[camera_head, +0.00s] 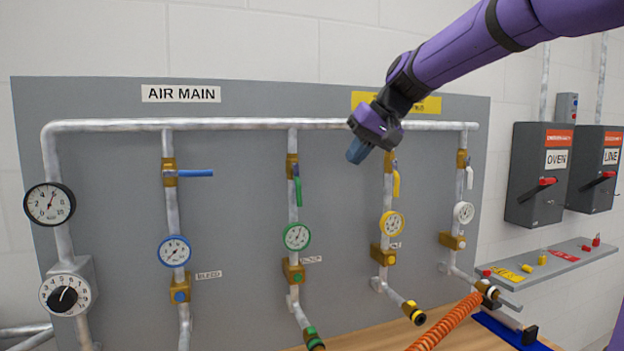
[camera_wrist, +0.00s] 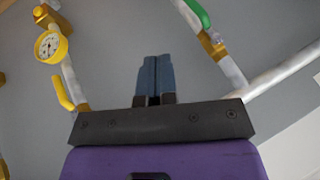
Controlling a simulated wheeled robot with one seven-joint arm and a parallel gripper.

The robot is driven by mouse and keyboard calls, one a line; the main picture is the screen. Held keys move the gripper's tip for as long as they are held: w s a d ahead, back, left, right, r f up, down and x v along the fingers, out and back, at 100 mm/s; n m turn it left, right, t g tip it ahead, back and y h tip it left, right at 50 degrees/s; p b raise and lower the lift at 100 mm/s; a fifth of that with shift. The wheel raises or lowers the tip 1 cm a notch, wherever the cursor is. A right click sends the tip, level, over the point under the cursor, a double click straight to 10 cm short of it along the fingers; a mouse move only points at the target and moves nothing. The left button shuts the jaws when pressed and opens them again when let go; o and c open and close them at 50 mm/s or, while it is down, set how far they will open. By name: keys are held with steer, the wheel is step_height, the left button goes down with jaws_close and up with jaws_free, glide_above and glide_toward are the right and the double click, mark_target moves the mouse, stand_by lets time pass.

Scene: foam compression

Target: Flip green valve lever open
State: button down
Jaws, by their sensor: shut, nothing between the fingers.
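The green valve lever (camera_head: 298,187) hangs downward beside its pipe, from a brass valve (camera_head: 292,165) in the middle of the panel. It also shows at the top of the wrist view (camera_wrist: 197,12), on its brass valve body (camera_wrist: 212,45). My gripper (camera_head: 356,153) is to the right of the green lever and a little higher in the head view, in front of the panel. Its blue fingers (camera_wrist: 154,66) are closed together with nothing between them. They are apart from the lever.
A blue lever (camera_head: 195,173) sticks out sideways on the left pipe. A yellow lever (camera_head: 396,183) and a white lever (camera_head: 469,178) hang down on the right. The green gauge (camera_head: 297,237) sits below the green lever. An orange hose (camera_head: 445,322) crosses the lower right.

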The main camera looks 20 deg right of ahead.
mark_target(299, 194)
steer(key=w+a+f, duration=0.5)
steer(key=a+f, duration=0.2)
steer(key=f, duration=0.1)
steer(key=shift+w+a, duration=0.15)
steer(key=shift+a, duration=0.2)
steer(key=shift+a+f, duration=0.1)
steer(key=shift+a+f, duration=0.1)
steer(key=shift+a, duration=0.35)
